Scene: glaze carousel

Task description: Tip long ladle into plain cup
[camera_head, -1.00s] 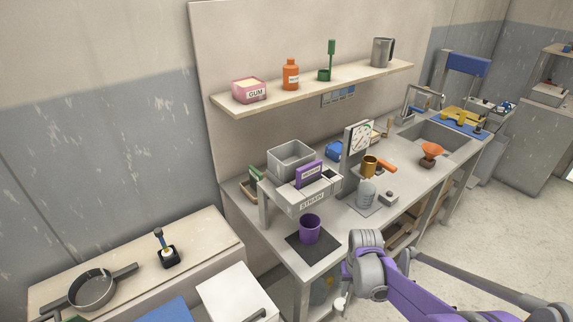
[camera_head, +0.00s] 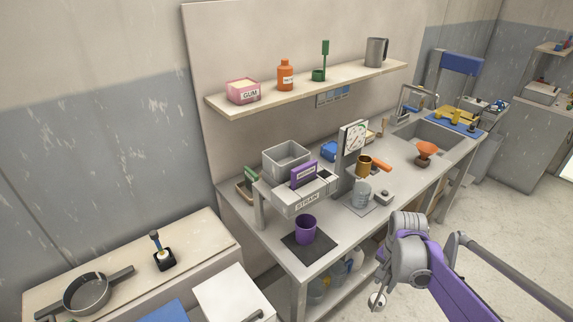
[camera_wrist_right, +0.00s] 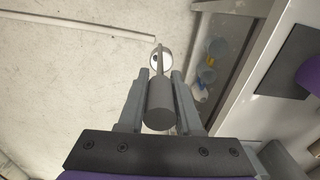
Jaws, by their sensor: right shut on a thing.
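My right gripper (camera_wrist_right: 160,76) is shut on the grey handle of the long ladle (camera_wrist_right: 160,105), which lies between its fingers in the right wrist view. The ladle's small round pale end shows beyond the fingertips, with a dark spot in it; its contents are unclear. In the head view the ladle's end (camera_head: 377,300) hangs below my right wrist, in front of the bench edge and over the floor. A plain purple cup (camera_head: 305,230) stands upright on a dark mat (camera_head: 309,250) at the bench's near corner, left of the ladle and apart from it. My left gripper is out of view.
A strainer stand (camera_head: 306,200) marked STRAIN stands behind the purple cup. A grey vessel (camera_head: 361,193), copper pot (camera_head: 364,167) and dial (camera_head: 355,138) stand farther along the bench (camera_head: 335,226). A lower shelf under the bench holds several bottles.

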